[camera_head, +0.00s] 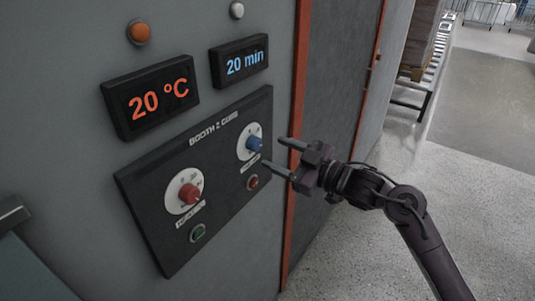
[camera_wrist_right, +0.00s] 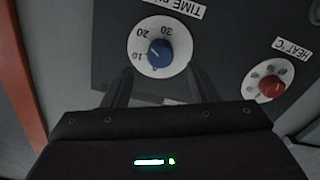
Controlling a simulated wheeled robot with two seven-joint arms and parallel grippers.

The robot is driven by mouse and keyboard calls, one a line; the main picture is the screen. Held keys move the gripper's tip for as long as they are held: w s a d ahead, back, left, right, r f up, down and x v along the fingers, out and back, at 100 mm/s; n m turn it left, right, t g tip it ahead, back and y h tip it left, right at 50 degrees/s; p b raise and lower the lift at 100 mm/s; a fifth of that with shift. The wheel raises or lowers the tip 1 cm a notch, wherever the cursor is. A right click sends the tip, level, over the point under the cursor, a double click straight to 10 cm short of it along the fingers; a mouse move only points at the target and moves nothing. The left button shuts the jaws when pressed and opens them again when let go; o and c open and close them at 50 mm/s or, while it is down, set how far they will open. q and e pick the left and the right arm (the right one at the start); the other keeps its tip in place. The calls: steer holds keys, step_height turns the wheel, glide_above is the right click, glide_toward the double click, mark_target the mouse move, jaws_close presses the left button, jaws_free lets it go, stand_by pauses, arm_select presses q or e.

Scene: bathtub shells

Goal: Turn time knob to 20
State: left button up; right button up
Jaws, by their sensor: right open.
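The blue time knob (camera_head: 254,144) sits on a white dial at the upper right of the black control panel (camera_head: 150,215). In the right wrist view the time knob (camera_wrist_right: 160,53) shows with the marks 10, 20 and 30 around its dial. A pale mark on it faces the numbered side; its exact setting is too small to tell. The time display (camera_head: 245,63) reads 20 min in blue. My right gripper (camera_head: 271,152) is open and empty, its fingertips just off the panel in front of the knob. My left gripper is not in view.
The red heat knob (camera_head: 189,193) is at the panel's lower left; the temperature display (camera_head: 152,98) reads 20 °C. A red button (camera_head: 252,182) and a green button (camera_head: 197,232) sit below the dials. An orange door edge (camera_head: 297,120) runs right of the panel; open floor lies beyond.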

steer(key=v, duration=0.3)
steer(key=shift+b, duration=0.35)
steer(key=w+d+f+m+h+b, duration=0.1)
steer(key=d+f+m+h, duration=0.2)
steer(key=f, duration=0.8)
steer(key=w+d+f+m+t+h, duration=0.1)
steer(key=d+f+m+h, duration=0.15)
steer(key=f, duration=0.85)
steer(key=d+f+m+h+b, duration=0.1)
steer(key=d+f+m+h, duration=0.2)
steer(key=f, duration=0.8)
steer(key=s+d+f+m+g+h, duration=0.1)
steer(key=s+d+f+g, duration=0.15)
steer(key=s+f, duration=0.6)
steer(key=s+d+f+m+g+h, duration=0.1)
steer(key=s+d+f+m+h, duration=0.2)
steer(key=f, duration=1.1)
steer(key=s+f+g, duration=0.2)
steer(key=s+f, duration=0.4)
steer(key=s, duration=0.6)
steer(key=s+d+f+g+h+b, duration=0.1)
steer(key=s+f, duration=0.5)
steer(key=s, duration=0.7)
steer(key=s+d+f+g+h, duration=0.1)
steer(key=s+f+g, duration=0.3)
steer(key=s, duration=0.9)
step_height(320, 180, down, 3)
steer(key=shift+d, duration=0.2)
